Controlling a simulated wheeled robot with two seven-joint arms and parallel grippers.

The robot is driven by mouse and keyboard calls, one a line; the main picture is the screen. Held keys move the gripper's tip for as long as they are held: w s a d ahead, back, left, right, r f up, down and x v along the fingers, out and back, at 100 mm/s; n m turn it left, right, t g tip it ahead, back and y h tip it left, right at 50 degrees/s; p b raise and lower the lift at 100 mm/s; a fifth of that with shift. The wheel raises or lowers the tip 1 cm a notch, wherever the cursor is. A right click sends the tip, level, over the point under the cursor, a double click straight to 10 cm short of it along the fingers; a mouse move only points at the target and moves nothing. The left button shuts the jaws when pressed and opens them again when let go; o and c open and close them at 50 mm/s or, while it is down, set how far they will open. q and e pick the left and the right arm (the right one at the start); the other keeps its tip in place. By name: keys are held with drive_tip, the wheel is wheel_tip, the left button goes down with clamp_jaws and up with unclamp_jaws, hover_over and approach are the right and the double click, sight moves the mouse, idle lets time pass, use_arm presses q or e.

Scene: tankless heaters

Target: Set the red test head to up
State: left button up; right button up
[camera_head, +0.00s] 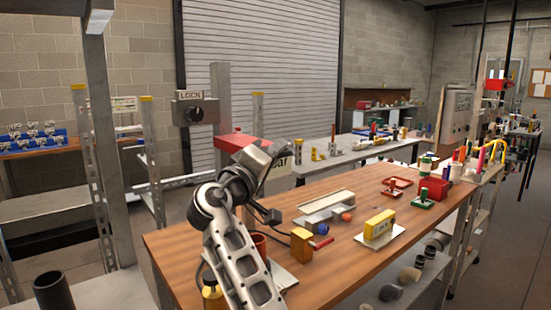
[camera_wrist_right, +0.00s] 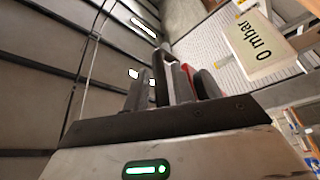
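The red test head (camera_head: 236,141) shows in the head view as a red block behind and to the left of my right gripper (camera_head: 262,155), which hides part of it. My right gripper is right up against it in the picture; I cannot tell whether they touch. In the right wrist view, a sliver of red (camera_wrist_right: 188,70) shows among the dark fingers of my right gripper (camera_wrist_right: 172,85). The fingers stand close together, but whether they are shut on the red part is unclear. A sign reading "0 mbar" (camera_wrist_right: 262,42) is beside it. My left gripper is not in view.
A grey post carries a "LOCK" box (camera_head: 195,110) with a black knob, left of the test head. The wooden bench (camera_head: 340,270) holds a yellow block (camera_head: 380,224), a grey rail device (camera_head: 325,206) and an orange valve (camera_head: 302,244). A farther table (camera_head: 320,165) stands behind.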

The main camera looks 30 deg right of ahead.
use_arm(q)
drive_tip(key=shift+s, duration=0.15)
use_arm(e)
drive_tip(key=shift+o, duration=0.2)
drive_tip(key=shift+f, duration=0.1)
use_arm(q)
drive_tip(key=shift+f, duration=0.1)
